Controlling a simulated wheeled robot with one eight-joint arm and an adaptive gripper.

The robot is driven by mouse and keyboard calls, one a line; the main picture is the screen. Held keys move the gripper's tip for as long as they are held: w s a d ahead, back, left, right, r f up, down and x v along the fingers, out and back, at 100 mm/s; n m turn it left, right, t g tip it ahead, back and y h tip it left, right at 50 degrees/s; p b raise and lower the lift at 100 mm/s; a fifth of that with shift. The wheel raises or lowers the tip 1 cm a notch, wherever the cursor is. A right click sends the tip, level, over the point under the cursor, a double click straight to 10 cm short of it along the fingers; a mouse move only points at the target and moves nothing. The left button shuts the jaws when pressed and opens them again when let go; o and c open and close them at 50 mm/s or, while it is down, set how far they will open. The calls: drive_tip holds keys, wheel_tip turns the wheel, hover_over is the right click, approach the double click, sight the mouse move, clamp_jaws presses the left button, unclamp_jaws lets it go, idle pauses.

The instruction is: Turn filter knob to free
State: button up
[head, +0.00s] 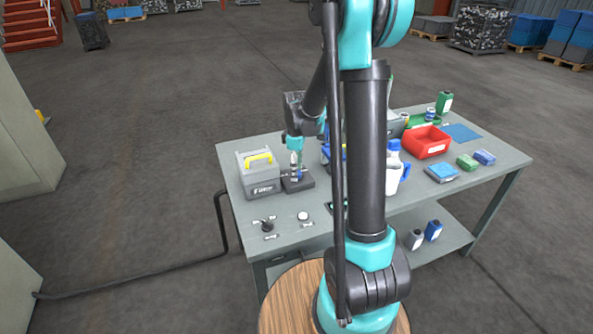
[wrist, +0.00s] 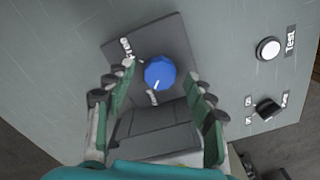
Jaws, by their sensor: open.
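The blue filter knob (wrist: 160,72) sits on a dark plate (wrist: 178,38) in the wrist view. Small white labels stand beside it, one to its upper left and one just below; I cannot read them surely. A faint light mark shows on the knob's face. My gripper (wrist: 161,78) is open, with one finger on each side of the knob and gaps visible between. In the head view my gripper (head: 295,158) points down over the dark filter block (head: 298,185), and the knob (head: 299,174) is partly hidden.
A grey box with a yellow handle (head: 258,175) stands close left of the block. A white button (wrist: 268,48) and a black knob (wrist: 267,107) are on the grey bench (head: 310,240). A white-and-blue jug (head: 393,172) and a red bin (head: 427,141) stand to the right.

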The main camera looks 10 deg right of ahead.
drive_tip(key=shift+f, duration=0.35)
drive_tip(key=shift+c, duration=0.3)
drive_tip(key=c, duration=1.1)
